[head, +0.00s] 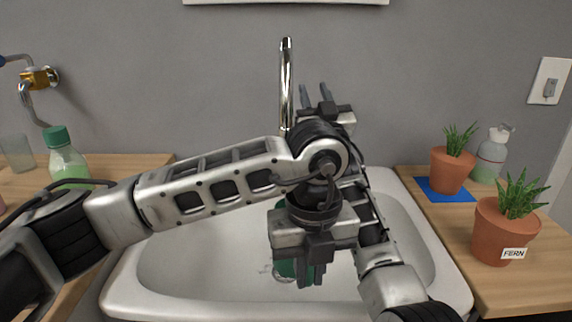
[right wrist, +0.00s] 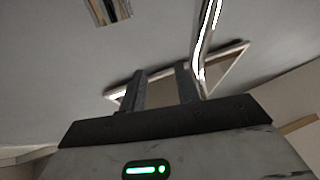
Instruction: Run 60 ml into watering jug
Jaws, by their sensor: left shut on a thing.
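A green thing, which looks like the watering jug (head: 284,268), is down in the white sink (head: 160,265), mostly hidden behind my left gripper. My left gripper (head: 312,280) points down over the basin and is shut on it. The jug's fill level cannot be seen. The chrome spout (head: 286,80) rises behind the basin; its lower part is hidden by my left arm, and no water shows. My right gripper (head: 316,92) is raised just right of the spout, fingers up, apart and empty. In the right wrist view its fingers (right wrist: 161,90) have a clear gap, with the spout (right wrist: 205,45) just right of them.
On the right counter (head: 530,285) stand a fern pot (head: 492,230), another potted plant (head: 450,170) by a blue mat (head: 432,193), and a soap bottle (head: 491,152). At left are a green-capped bottle (head: 66,165), a glass (head: 17,152) and a brass wall valve (head: 42,78).

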